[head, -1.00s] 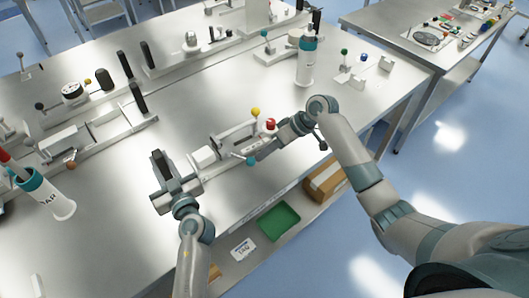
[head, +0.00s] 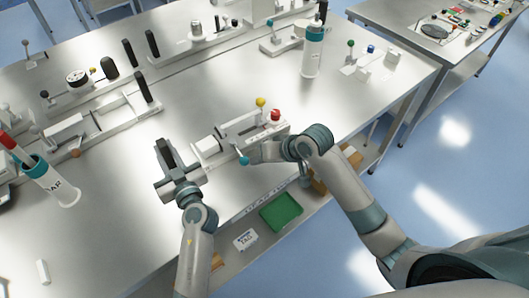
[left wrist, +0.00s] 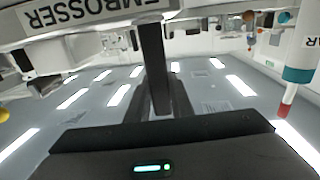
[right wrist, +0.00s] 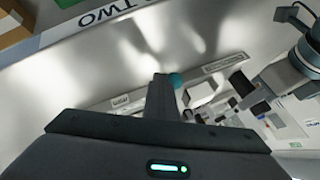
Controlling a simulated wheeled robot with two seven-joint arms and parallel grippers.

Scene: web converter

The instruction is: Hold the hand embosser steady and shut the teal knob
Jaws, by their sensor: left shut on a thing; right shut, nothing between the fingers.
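The hand embosser (head: 207,147) is a pale device lying along the table's front edge, with a yellow knob (head: 261,102) and a red knob (head: 275,115). Its teal knob (head: 244,160) sticks out on the front side. My left gripper (head: 188,162) is shut on the embosser's left end; the left wrist view shows the EMBOSSER label (left wrist: 95,14) just beyond the finger. My right gripper (head: 256,154) is shut and empty right beside the teal knob. In the right wrist view the teal knob (right wrist: 176,80) peeks out behind the fingertips; contact is hard to tell.
A white bottle with a teal collar (head: 312,52) stands at the back right. Another, marked bottle (head: 62,188) leans at the left. Other bench devices (head: 103,115) line the back left. A green bin (head: 281,212) sits on the shelf below. The table's middle is clear.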

